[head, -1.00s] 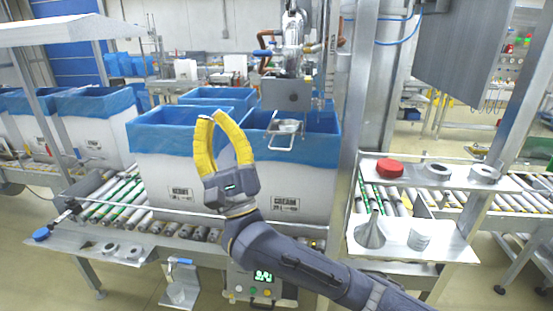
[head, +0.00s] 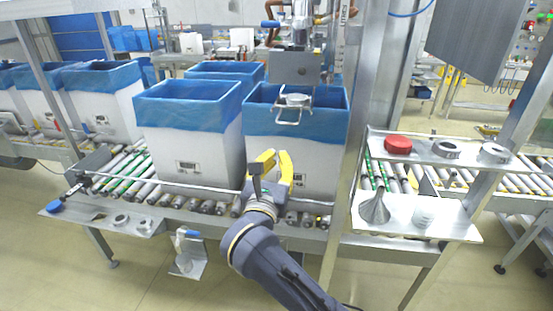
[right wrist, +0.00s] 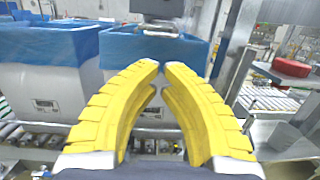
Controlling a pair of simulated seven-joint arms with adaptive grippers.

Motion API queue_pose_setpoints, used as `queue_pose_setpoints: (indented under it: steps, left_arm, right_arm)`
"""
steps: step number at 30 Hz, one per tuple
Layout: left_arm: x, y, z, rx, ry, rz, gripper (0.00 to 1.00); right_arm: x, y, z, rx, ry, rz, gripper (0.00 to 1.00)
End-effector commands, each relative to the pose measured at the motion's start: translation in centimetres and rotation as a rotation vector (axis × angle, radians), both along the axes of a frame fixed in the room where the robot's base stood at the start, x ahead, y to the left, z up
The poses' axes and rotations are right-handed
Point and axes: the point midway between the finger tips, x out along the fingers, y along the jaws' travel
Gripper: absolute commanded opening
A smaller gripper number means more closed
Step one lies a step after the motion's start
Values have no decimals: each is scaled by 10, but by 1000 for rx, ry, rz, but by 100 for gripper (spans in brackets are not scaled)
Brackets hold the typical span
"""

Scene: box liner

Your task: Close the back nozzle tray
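The nozzle tray (head: 294,101) is a small metal tray with a wire-like handle. It sticks out below the grey nozzle block (head: 295,68), over the blue-lined front right box (head: 262,110). My right gripper (head: 276,153) has yellow fingers and is in front of that box, below the tray and apart from it. In the right wrist view its fingertips (right wrist: 162,66) lean close together with a narrow gap and nothing between them. The tray's handle is only partly visible at the top of that view. My left gripper is not in view.
Another blue-lined box (head: 188,108) stands to the left on the roller conveyor (head: 200,203). A metal post (head: 352,150) rises on the right. Beside it a two-level shelf holds a red lid (head: 397,145), rings and a funnel (head: 375,208). A rail (head: 165,184) runs along the conveyor's front.

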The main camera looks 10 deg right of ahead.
Motion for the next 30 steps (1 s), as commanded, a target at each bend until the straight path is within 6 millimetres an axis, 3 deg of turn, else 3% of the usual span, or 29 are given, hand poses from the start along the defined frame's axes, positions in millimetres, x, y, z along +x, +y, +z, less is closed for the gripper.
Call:
queue_pose_setpoints:
  steps: [15, 21, 30]
  left_arm:
    - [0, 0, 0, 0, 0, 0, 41]
    - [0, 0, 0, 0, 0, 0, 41]
    - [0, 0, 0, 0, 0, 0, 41]
  right_arm:
    - [76, -38, 15, -3, -2, -1, 0]
    - [92, -46, 17, -2, -2, -1, 0]
    - [99, -49, 18, -1, 0, 0, 0]
